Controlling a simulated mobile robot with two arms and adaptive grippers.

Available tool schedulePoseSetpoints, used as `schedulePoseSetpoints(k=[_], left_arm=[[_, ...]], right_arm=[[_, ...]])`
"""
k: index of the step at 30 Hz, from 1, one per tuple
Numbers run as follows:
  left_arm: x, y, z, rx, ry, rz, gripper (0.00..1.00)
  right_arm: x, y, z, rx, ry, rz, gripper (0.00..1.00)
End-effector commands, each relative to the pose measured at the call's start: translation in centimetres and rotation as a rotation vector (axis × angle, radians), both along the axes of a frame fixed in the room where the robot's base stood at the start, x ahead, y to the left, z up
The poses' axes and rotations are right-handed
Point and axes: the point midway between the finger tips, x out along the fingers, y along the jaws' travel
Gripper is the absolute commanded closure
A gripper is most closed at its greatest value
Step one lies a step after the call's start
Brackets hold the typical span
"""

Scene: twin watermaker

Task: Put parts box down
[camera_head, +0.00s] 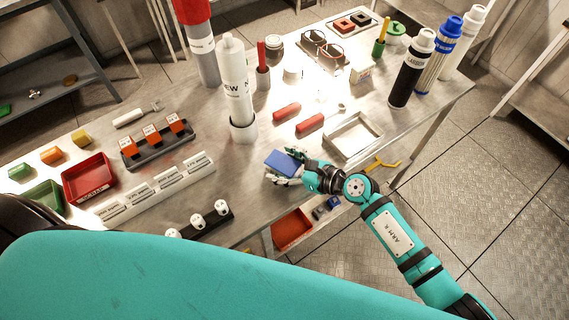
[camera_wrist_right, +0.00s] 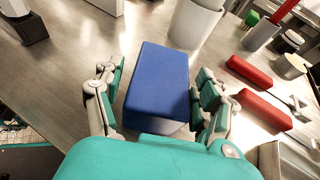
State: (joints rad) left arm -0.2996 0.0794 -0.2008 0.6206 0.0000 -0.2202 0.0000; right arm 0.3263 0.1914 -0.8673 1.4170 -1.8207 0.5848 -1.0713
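The parts box appears to be the small blue box (camera_head: 281,163) near the front edge of the workbench. It also shows in the right wrist view (camera_wrist_right: 158,83), between the two fingers of my right gripper (camera_wrist_right: 160,95). A narrow strip of bench shows between the left-hand finger and the box, and the right-hand finger is very close to it. The fingers look spread around the box rather than clamped. The right gripper (camera_head: 290,168) is low over the bench; whether the box's underside touches the top is hidden. My left gripper is not in view.
A metal tray (camera_head: 353,136) and red-handled tools (camera_head: 310,123) lie right of the box. A white cylinder in a holder (camera_head: 243,129) stands behind it. A rack with white knobs (camera_head: 198,221) is at the front left. Bare bench lies left of the box.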

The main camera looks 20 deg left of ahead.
Motion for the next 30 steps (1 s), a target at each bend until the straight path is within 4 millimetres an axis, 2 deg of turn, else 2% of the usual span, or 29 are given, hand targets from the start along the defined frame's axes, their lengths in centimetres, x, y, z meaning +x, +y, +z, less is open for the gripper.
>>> schedulePoseSetpoints(k=[8, 11, 24, 30], left_arm=[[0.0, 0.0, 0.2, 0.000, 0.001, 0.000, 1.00], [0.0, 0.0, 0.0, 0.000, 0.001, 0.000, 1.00], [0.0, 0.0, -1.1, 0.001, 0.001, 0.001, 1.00], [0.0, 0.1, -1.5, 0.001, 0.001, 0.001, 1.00]], right_arm=[[0.0, 0.0, 0.2, 0.000, 0.000, 0.000, 0.26], [-0.1, -0.8, 0.4, 0.000, -0.002, -0.001, 0.26], [-2.4, -8.5, 3.5, -0.003, -0.002, 0.000, 0.26], [-2.9, -10.4, 4.5, 0.000, -0.001, 0.000, 0.26]])
